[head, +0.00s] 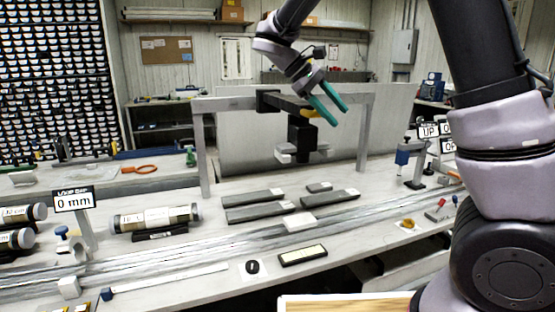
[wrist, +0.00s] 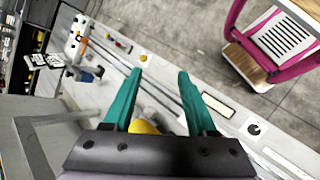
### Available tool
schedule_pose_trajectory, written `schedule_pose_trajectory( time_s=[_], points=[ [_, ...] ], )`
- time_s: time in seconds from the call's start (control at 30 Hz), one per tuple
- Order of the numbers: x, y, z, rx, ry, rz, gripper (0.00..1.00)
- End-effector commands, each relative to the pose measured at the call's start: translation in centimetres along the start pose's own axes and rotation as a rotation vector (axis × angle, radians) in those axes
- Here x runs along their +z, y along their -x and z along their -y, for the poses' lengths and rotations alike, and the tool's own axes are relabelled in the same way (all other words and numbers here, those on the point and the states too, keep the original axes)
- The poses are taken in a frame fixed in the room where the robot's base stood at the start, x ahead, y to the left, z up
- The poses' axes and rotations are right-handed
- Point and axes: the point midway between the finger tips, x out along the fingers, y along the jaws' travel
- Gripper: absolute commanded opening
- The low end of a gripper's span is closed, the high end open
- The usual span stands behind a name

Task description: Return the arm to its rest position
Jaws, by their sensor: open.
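My gripper (head: 330,111) has two teal fingers. In the head view it hangs in the air above the long bench, in front of the grey gantry frame, pointing down and to the right. My arm comes in from the right side of the head view and reaches across the top to the gripper.
The bench (head: 180,292) carries a clear core tube (head: 155,219), several grey blocks (head: 255,212) and a "0 mm" sign (head: 73,200). The gantry frame (head: 230,103) stands close behind the gripper. A magenta-framed cart (wrist: 240,45) shows in the wrist view, with bare floor beside it.

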Motion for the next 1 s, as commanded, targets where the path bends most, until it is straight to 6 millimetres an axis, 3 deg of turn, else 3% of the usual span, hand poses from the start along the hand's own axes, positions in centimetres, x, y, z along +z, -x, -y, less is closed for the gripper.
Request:
schedule_pose_trajectory(
  time_s=[0.03, 0.2, 0.5, 0.7, 1.0],
  points=[
    [2.0, -1.2, -0.9, -0.086, -0.044, -0.043, 0.57],
    [7.0, -3.8, -1.4, -0.331, -0.211, -0.199, 0.57],
    [14.6, -4.9, 0.2, -0.661, -0.624, -0.498, 0.57],
    [18.0, -4.5, 1.7, -0.791, -0.931, -0.683, 0.57],
    [19.6, -4.3, 2.6, -0.852, -1.160, -0.810, 0.57]
  ],
)
